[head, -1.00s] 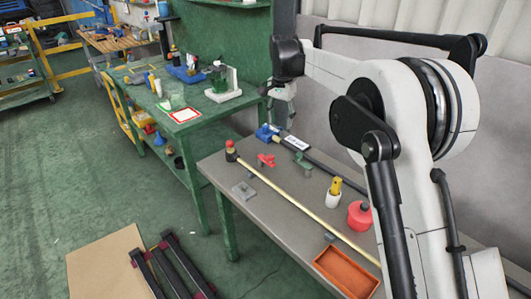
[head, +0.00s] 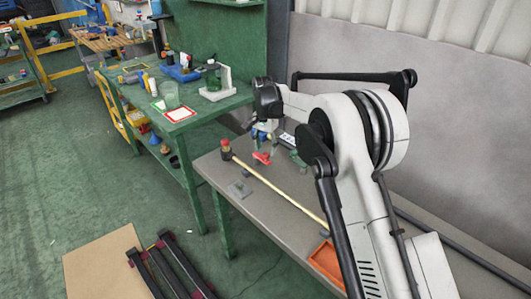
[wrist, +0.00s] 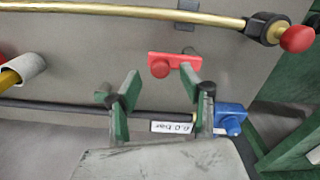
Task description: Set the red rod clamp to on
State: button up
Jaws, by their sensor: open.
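The red clamp (wrist: 178,58) is a flat red bar with a round knob on the grey bench, between a brass rod and a dark rod. It also shows in the head view (head: 262,158). My gripper (wrist: 160,76) is open and empty, its two green fingers apart. In the wrist view the knob lies in line with the gap between the fingertips; I cannot tell the remaining height. A blue clamp (wrist: 229,118) sits right of the fingers, and a green clamp (wrist: 103,95) is partly hidden behind the left finger.
The brass rod (wrist: 120,11) has a red end knob (wrist: 297,39). The dark rod (wrist: 60,106) runs behind my fingers, near a white "6.0 bar" label (wrist: 172,127). An orange tray (head: 327,262) lies at the near bench end. A green workbench (head: 188,124) stands beyond.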

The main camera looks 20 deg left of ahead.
jog(key=shift+f, duration=1.35)
grip_shut()
